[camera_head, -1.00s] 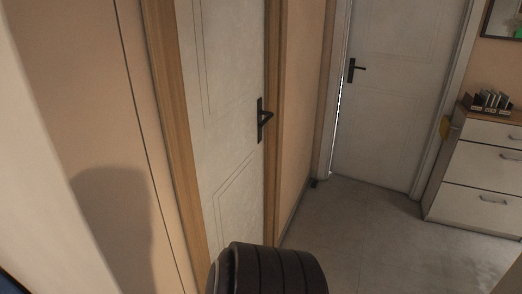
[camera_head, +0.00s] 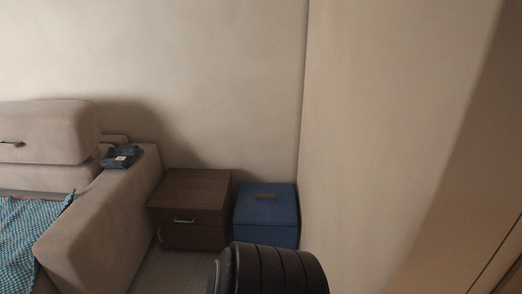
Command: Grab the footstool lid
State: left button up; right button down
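A blue box-shaped footstool (camera_head: 268,226) stands in the corner, between a brown cabinet and the wall on the right. Its flat blue lid (camera_head: 265,207) lies on top and has a small brownish slot or handle near its middle. The lid looks closed. A black ribbed part of my own body covers the area just below the footstool and hides some of its lower front. Neither of my grippers is in view.
A brown bedside cabinet (camera_head: 192,207) with metal handles stands left of the footstool. A beige sofa (camera_head: 100,232) is at the left, with a dark folded item (camera_head: 120,157) on its arm and a teal patterned cloth (camera_head: 30,235). A plain wall (camera_head: 390,130) closes the right side.

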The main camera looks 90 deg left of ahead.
aim_at(257, 203)
jog(key=u, duration=2.75)
jog(key=i+j+z, duration=0.35)
jog(key=i+j, duration=0.15)
jog(key=i, duration=0.2)
jog(key=i+j+z, duration=0.35)
jog(key=i+j, duration=0.25)
jog(key=j, duration=0.1)
